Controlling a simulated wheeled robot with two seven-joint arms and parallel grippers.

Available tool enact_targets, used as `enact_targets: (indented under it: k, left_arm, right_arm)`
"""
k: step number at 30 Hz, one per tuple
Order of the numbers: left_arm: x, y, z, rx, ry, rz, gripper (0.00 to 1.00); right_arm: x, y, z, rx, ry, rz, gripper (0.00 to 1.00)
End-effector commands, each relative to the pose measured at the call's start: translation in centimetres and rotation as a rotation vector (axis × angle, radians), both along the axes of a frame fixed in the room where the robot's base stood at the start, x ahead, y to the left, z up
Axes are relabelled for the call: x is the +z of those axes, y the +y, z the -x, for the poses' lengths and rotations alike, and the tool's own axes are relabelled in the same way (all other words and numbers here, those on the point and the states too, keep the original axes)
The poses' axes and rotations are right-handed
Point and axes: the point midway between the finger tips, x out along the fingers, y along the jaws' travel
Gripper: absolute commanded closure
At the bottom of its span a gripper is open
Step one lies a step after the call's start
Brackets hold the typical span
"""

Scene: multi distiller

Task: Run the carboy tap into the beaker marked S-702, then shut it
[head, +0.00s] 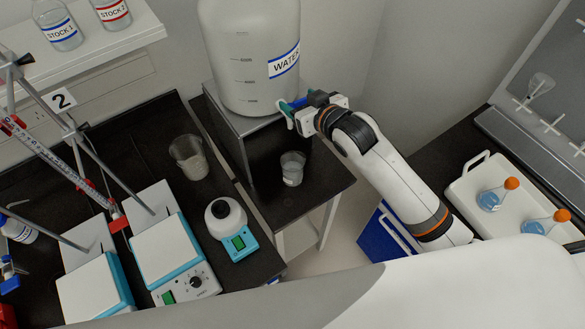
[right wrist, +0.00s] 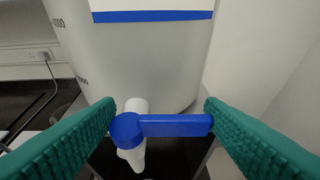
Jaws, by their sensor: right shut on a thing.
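The carboy (head: 250,60), a large translucent vessel labelled WATER, stands on a raised stand (head: 228,128). Its tap shows in the right wrist view: a white spout (right wrist: 135,157) with a blue lever (right wrist: 178,125) lying sideways to the right. My right gripper (head: 294,110) is at the tap, shut on the lever, with its green fingers either side of it. A small clear beaker (head: 292,168) stands upright on the black table below the tap. Another beaker (head: 188,157) stands on the bench to the left. I cannot read S-702 on either, nor see any flow. My left gripper is out of view.
A round-topped device (head: 226,218) and hotplates (head: 168,250) stand on the left bench, with a burette stand beside them. Stock bottles (head: 58,25) sit on a shelf. A white tray (head: 464,188) with orange-capped flasks is at the right.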

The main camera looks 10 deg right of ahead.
Motion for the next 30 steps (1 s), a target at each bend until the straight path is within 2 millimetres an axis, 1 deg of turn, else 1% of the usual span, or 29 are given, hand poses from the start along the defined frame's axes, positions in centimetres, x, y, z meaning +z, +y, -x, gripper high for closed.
enact_targets:
  k: [5, 9, 14, 15, 17, 18, 19, 26, 30]
  left_arm:
    - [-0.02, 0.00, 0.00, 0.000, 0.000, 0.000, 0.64]
    - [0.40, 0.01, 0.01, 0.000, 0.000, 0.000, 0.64]
    - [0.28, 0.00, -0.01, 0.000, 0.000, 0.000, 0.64]
    - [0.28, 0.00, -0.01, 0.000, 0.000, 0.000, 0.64]
    - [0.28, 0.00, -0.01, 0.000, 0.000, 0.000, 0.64]
    - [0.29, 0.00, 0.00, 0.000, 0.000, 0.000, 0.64]
    - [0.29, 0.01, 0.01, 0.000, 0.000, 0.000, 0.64]
    - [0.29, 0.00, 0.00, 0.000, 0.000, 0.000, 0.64]
    - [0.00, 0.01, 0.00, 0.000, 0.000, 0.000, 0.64]
  right_arm:
    - [-0.16, -0.10, -0.03, 0.000, 0.003, 0.003, 0.58]
    - [-0.09, -0.16, -0.15, 0.047, 0.003, 0.006, 0.58]
    - [-0.23, -0.06, -0.13, 0.051, 0.003, 0.003, 0.58]
    - [-0.22, -0.06, -0.13, 0.050, 0.003, 0.003, 0.30]
    - [-0.19, -0.06, -0.13, 0.049, 0.002, 0.002, 0.20]
    - [-0.17, -0.05, -0.14, 0.050, 0.003, 0.002, 0.14]
    - [-0.15, -0.05, -0.13, 0.050, 0.002, 0.001, 0.11]
    - [-0.06, -0.02, -0.14, 0.050, 0.000, 0.001, 0.11]
    - [0.10, -0.29, 0.41, 0.050, 0.000, 0.001, 0.11]
